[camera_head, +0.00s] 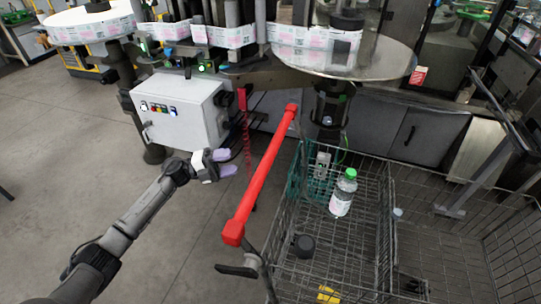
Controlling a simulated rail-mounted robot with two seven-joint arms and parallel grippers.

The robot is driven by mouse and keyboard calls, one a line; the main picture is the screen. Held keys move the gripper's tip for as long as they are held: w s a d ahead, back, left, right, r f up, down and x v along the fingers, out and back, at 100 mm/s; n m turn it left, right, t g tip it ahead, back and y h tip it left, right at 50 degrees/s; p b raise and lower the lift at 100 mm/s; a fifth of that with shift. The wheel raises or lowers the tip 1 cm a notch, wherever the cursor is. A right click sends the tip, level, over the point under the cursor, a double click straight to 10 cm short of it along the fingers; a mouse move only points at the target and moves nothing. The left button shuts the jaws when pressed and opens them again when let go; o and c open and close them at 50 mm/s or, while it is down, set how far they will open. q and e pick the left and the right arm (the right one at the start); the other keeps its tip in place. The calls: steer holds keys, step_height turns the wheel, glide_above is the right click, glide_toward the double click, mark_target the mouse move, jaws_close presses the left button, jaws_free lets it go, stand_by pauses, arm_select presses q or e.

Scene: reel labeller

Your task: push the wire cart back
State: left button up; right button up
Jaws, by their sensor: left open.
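The wire cart (335,232) stands in the lower middle and right, its grey mesh basket open at the top. Its red handle bar (262,175) runs slantwise along the cart's left side. In the basket are a clear bottle with a green cap (343,193), a dark round item (304,246) and a small yellow item (328,294). My left gripper (229,162) is open and empty, with pale purple fingers pointing right. It is left of the red bar, with a gap between them in the picture. My right gripper is not in view.
The labelling machine's round table (395,62) and label reels stand behind the cart. A white control box (178,108) with coloured buttons is behind my left gripper. More wire mesh (470,245) spreads at the right. Grey floor (60,150) is clear at the left.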

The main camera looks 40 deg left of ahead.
mark_target(271, 155)
arm_select(q)
steer(key=x, duration=1.3)
steer(key=shift+w+d+r+b, duration=0.1)
steer(key=shift+d+b, duration=0.05)
steer(key=shift+b, duration=0.25)
steer(key=shift+c, duration=0.3)
jaws_close()
